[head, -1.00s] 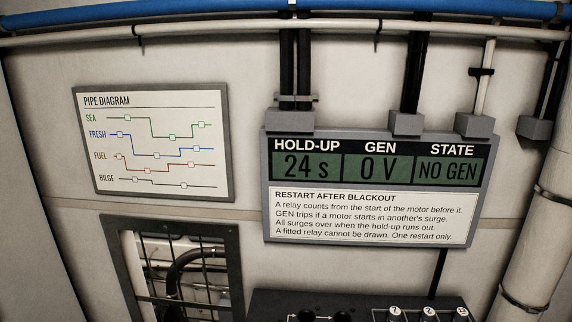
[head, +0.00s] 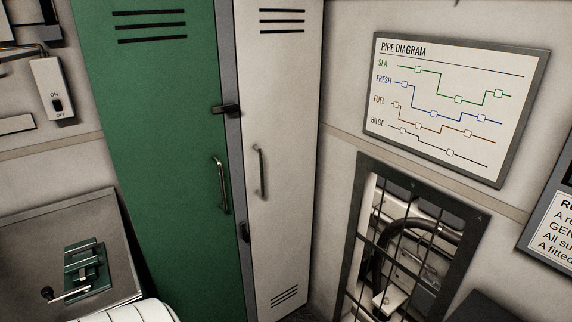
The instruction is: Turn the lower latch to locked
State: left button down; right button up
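Two small dark latches sit at the seam between a green locker door (head: 165,170) and a white locker door (head: 285,110). The upper latch (head: 226,111) lies roughly level and reaches across the seam onto the green door. The lower latch (head: 243,232) is below the door handles and looks closer to upright. It is small and dark here, so I cannot tell its exact setting. Neither of my grippers is in view.
Each door has a bar handle, one on the green door (head: 220,185) and one on the white door (head: 259,172). A green device with a crank (head: 85,265) sits at lower left. A switch box (head: 54,90) hangs at upper left. A barred opening (head: 354,238) is at right.

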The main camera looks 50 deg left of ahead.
aim_at(245, 235)
jog(key=u, duration=1.9)
